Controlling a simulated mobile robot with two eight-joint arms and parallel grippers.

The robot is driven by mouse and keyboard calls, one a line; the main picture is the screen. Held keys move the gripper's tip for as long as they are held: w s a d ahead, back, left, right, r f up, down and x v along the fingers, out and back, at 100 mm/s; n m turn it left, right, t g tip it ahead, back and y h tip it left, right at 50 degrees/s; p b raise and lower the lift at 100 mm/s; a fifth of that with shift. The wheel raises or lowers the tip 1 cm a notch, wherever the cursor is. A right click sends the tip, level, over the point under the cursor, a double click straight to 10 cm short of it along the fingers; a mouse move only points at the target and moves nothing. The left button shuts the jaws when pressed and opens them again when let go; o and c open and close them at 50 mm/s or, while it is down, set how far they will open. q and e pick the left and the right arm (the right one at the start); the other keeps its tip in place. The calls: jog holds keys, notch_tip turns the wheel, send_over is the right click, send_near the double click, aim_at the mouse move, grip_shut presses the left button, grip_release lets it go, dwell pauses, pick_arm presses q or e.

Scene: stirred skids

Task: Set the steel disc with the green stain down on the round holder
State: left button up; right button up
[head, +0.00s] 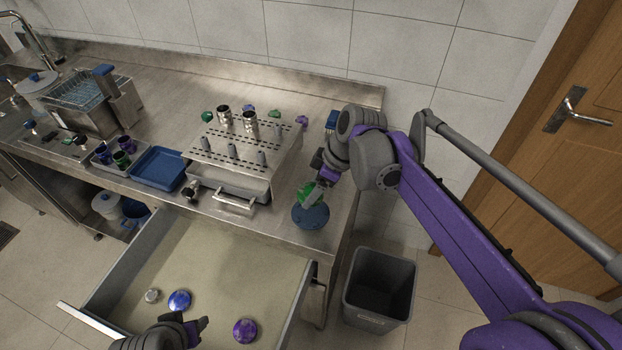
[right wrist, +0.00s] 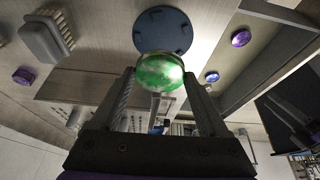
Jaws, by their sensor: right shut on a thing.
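My right gripper (head: 318,188) is shut on the green-stained steel disc (head: 306,194). In the right wrist view the disc (right wrist: 160,72) sits between the two fingertips, with its mottled green face towards the camera. The round holder (head: 311,217) is a flat blue round piece on the right front part of the steel counter. In the right wrist view the holder (right wrist: 163,29) shows just beyond the disc, which overlaps its edge. The disc looks tilted; whether it touches the holder I cannot tell. My left gripper (head: 188,328) is low over the open drawer, its fingertips unclear.
A perforated steel rack (head: 245,150) with metal cups stands left of the holder. A grey bin (head: 379,287) stands on the floor at right.

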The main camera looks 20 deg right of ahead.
aim_at(314, 213)
jog(key=shift+s+f+b, duration=0.2)
jog(key=shift+f+b, duration=0.2)
jog(key=shift+f, duration=0.15)
jog(key=shift+w+f+b, duration=0.1)
jog(key=shift+f+b, duration=1.25)
jog(key=shift+f, duration=0.55)
jog(key=shift+f, duration=0.2)
jog(key=shift+f, duration=0.4)
dwell(0.4)
dwell(0.9)
